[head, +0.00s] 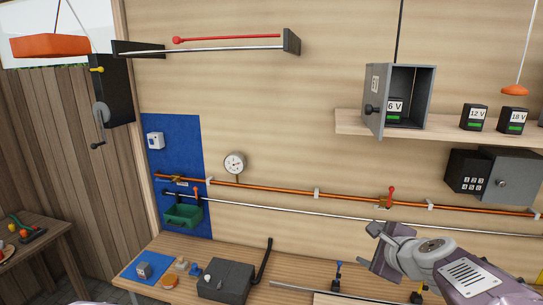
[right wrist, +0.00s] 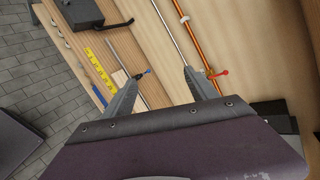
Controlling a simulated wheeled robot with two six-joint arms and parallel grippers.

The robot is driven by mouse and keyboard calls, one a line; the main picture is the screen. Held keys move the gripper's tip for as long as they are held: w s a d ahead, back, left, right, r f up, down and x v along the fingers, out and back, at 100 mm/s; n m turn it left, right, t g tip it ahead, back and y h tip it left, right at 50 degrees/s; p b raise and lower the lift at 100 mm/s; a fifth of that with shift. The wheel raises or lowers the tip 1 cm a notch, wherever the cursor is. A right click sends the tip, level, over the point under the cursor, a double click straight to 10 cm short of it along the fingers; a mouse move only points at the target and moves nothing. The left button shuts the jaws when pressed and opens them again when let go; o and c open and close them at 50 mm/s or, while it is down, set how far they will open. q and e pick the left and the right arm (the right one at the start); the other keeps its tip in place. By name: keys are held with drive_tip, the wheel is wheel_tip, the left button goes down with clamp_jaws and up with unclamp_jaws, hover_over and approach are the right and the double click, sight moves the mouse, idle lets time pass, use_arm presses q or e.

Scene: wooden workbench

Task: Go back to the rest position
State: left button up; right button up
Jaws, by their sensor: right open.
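My right gripper (head: 376,247) is at the lower right of the head view, in front of the wall and above the workbench (head: 250,298). In the right wrist view its two fingers (right wrist: 160,95) are spread wide with nothing between them. Below them show the bench edge, a yellow measuring strip (right wrist: 100,68) and a small blue-topped lever (right wrist: 140,75). My left gripper does not show in either view.
An orange pipe (head: 275,189) with a red-handled valve (head: 387,198) runs along the wall near my right gripper. A shelf (head: 350,123) holds an open grey box (head: 375,104) and battery blocks (head: 473,118). A dark grey box (head: 225,281) stands on the bench.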

drive_tip(key=s+a+f+n+g+y+b, duration=0.1)
drive_tip(key=s+a+f+n+g+b, duration=0.2)
drive_tip(key=f, duration=0.5)
drive_tip(key=s+a+f+n+g, duration=0.1)
drive_tip(key=s+a+f+n, duration=0.1)
drive_tip(key=f+n, duration=0.55)
use_arm(q)
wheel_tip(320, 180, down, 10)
drive_tip(key=b, duration=0.5)
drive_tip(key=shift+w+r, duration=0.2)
use_arm(e)
drive_tip(key=s+a+f+n+g+h, duration=0.1)
drive_tip(key=s+f+n+g, duration=0.5)
drive_tip(key=s+f+n, duration=0.6)
wheel_tip(320, 180, down, 6)
drive_tip(key=s, duration=0.2)
drive_tip(key=shift+s+a+r, duration=0.2)
drive_tip(key=shift+s, duration=0.2)
drive_tip(key=shift+c, duration=0.4)
